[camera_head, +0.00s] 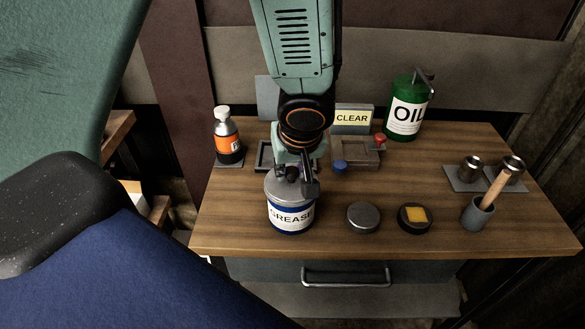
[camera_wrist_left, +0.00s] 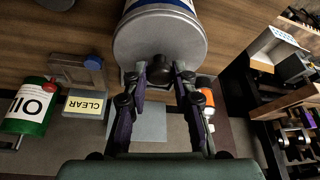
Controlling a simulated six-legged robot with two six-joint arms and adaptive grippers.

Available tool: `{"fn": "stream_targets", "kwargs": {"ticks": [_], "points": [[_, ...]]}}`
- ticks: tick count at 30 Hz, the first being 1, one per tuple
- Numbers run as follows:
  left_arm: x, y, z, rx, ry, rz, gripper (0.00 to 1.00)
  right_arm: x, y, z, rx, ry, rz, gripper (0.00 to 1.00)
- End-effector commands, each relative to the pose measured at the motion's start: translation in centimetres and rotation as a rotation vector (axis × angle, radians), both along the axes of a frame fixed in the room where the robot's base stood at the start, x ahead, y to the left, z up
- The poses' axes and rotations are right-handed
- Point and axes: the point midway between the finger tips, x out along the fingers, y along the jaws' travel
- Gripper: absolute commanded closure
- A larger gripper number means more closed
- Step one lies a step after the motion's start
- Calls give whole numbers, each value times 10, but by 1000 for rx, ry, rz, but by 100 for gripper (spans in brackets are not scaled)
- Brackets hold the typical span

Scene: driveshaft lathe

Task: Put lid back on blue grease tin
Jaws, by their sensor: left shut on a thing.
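The grease tin (camera_head: 289,216) stands upright near the table's front left, white with blue bands and a GREASE label. Its grey lid (camera_head: 279,187) sits on its top and looks level; I cannot tell whether it is fully seated. My right gripper is in neither view.
An orange-labelled bottle (camera_head: 228,136) stands behind left, a green oil can (camera_head: 405,108) behind right. Two round tins, one grey (camera_head: 363,217) and one with a yellow square (camera_head: 415,218), lie right of the grease tin. A grey cup (camera_head: 478,213) holds a wooden handle.

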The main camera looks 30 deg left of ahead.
Motion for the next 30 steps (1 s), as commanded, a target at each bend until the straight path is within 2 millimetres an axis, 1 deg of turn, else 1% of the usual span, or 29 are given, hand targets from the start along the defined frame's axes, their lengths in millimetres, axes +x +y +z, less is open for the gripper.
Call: {"fn": "stream_targets", "kwargs": {"ticks": [3, 14, 15, 24, 30], "points": [[0, 0, 0, 0, 0, 1, 100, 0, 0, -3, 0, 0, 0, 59], [0, 0, 0, 0, 0, 0, 100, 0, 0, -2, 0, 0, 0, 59], [-1, 0, 0, 0, 0, 0, 73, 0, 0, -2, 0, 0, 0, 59], [0, 0, 0, -1, 1, 0, 48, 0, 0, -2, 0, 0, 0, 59], [-1, 0, 0, -1, 1, 0, 47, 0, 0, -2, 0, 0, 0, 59]]}}
